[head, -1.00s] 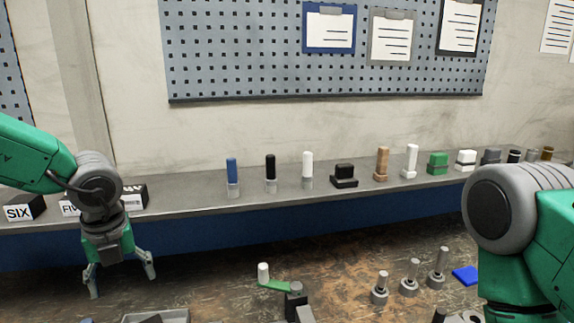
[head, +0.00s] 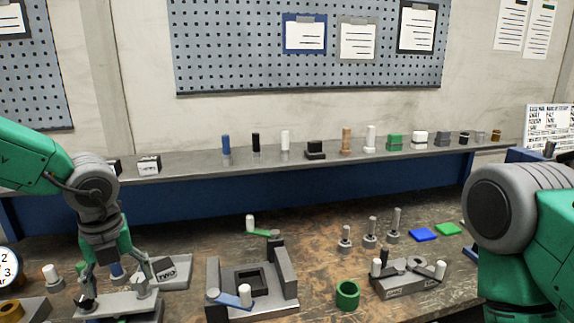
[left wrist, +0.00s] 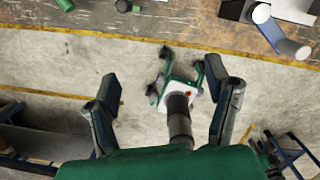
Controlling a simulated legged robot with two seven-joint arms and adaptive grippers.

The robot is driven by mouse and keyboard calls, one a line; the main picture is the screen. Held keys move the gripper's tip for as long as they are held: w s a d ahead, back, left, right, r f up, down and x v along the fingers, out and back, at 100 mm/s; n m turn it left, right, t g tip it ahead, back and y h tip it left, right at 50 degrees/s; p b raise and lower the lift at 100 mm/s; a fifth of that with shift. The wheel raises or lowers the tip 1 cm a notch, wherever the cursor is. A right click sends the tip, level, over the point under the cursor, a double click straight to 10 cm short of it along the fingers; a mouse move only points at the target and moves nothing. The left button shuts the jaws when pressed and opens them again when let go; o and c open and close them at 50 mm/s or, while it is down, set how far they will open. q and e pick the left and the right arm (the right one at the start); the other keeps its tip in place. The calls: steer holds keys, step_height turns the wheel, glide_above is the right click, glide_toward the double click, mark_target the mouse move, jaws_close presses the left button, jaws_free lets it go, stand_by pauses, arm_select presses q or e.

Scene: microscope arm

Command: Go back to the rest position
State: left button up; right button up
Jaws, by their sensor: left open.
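My left gripper (head: 113,283) hangs down at the left of the head view, its two fingers spread and nothing between them. In the picture it overlaps a grey plate on the bench; I cannot tell its exact height.
The workbench (head: 320,225) holds a grey fixture with a blue lever (head: 232,298), a green ring (head: 347,294), a grey block with white-topped pegs (head: 405,280), several upright pins and a grey tray (head: 175,272). A back shelf (head: 190,170) carries a row of small parts.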

arm_select(q)
steer(key=s+a+f+m+t+y+b, duration=0.15)
steer(key=s+f+m+b, duration=0.25)
steer(key=f+m, duration=0.75)
steer(key=s+a+f+m+t+y+b, duration=0.1)
steer(key=s+a+f+m+y+b, duration=0.3)
steer(key=f+m, duration=0.75)
steer(key=s+d+f+m+g+h+b, duration=0.1)
steer(key=s+d+f+m+h+b, duration=0.2)
steer(key=s+f+m, duration=0.6)
steer(key=s+d+f+m+g+h+b, duration=0.2)
steer(key=s+d+f+m+h+b, duration=0.1)
steer(key=s+f+m, duration=0.7)
steer(key=s+d+m+b, duration=0.1)
steer(key=s, duration=0.1)
steer(key=shift+s+d+f, duration=0.25)
steer(key=shift+s, duration=0.1)
arm_select(e)
step_height(320, 180, down, 15)
steer(key=shift+s+a, duration=0.15)
steer(key=shift+s, duration=0.3)
arm_select(q)
steer(key=shift+a, duration=0.25)
arm_select(e)
steer(key=shift+a+r, duration=0.1)
steer(key=shift+a, duration=0.15)
arm_select(q)
steer(key=shift+d, duration=0.1)
arm_select(e)
steer(key=shift+d, duration=0.1)
